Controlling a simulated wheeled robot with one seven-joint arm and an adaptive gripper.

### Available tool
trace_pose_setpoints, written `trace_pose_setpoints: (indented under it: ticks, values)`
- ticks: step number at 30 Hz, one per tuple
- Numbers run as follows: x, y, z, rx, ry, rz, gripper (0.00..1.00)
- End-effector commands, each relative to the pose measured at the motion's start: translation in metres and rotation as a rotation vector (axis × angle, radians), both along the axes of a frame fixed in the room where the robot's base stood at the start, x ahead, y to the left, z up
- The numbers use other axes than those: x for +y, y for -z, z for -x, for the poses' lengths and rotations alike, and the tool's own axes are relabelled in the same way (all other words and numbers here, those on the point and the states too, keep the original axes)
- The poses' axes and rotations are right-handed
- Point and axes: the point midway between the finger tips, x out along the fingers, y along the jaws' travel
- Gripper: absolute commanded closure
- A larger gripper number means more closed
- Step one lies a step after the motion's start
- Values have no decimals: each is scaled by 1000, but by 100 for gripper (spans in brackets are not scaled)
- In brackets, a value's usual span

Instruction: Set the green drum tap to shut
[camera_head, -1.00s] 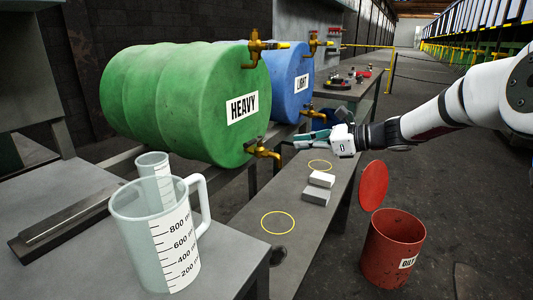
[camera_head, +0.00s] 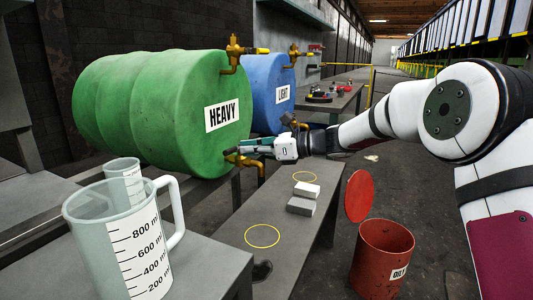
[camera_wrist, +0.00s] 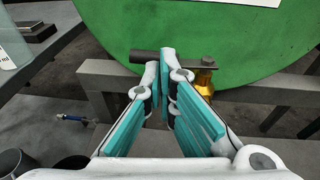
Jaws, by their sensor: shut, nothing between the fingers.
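The green drum (camera_head: 150,110) labelled HEAVY lies on its side on a rack. Its lower brass tap (camera_head: 247,162) sits low on the front face, partly hidden by my gripper (camera_head: 238,150). In the wrist view, the tap's brass body (camera_wrist: 203,82) stands just right of my fingertips (camera_wrist: 161,62). A dark lever (camera_wrist: 144,56) runs crosswise, sticking out left of the fingertips, which overlap it. I cannot tell whether they touch it. My fingers are shut and empty. An upper brass tap (camera_head: 234,52) is on the same drum.
A red bin (camera_head: 382,255) with a raised lid (camera_head: 358,196) stands at right. Measuring jugs (camera_head: 120,240) are at front left.

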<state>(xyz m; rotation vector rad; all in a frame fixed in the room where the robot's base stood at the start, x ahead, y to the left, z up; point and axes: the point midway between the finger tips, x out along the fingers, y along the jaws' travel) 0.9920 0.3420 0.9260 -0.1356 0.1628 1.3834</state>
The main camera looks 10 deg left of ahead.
Motion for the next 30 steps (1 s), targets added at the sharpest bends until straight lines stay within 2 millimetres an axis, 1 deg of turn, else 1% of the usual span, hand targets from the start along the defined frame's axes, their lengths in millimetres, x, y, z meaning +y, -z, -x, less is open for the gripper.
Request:
trace_pose_setpoints:
  ticks: [3,6,19,27,30]
  values:
    - [11,3,-2,0,-1,0,100]
    - [15,4,-3,0,1,0,100]
    - [18,3,-4,1,1,0,100]
    - [31,3,-3,1,-1,-1,100]
    - [33,4,-2,1,-2,-1,100]
